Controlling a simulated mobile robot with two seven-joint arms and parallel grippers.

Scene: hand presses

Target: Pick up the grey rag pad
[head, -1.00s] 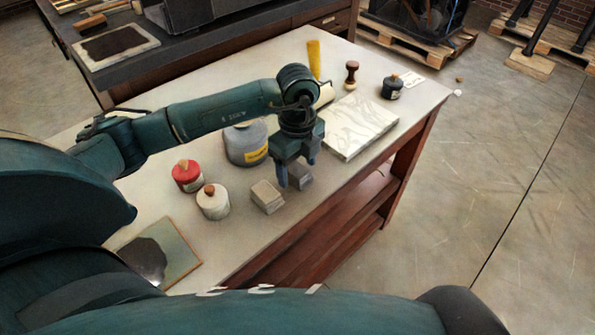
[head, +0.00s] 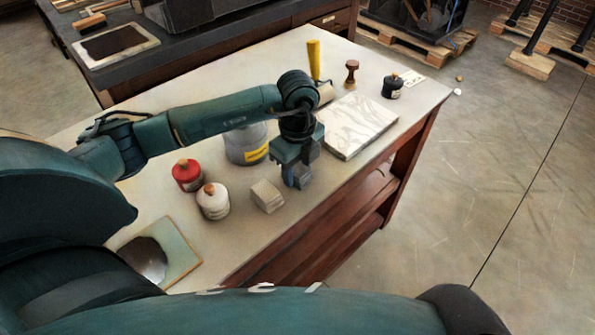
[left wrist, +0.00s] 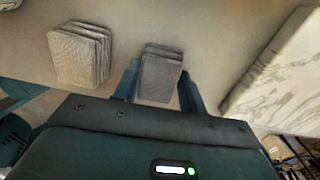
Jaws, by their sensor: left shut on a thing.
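The grey rag pad (left wrist: 161,77) is a small stack of folded grey cloth, between the two blue fingers of my left gripper (left wrist: 158,88) in the left wrist view. In the head view, my left gripper (head: 297,178) points down near the table's front edge and is shut on the pad (head: 304,174), which is partly hidden by the fingers. A second, paler pad (head: 267,196) sits on the table to the left, apart from the gripper; it also shows in the left wrist view (left wrist: 79,55). My right gripper is not in view.
A marbled slab (head: 358,124) lies right of the gripper. A large grey tin (head: 245,143), a red-topped tin (head: 187,175) and a white tin (head: 213,201) stand to the left. A yellow-handled roller (head: 314,60), a stamp (head: 351,73) and a dark jar (head: 392,87) stand behind.

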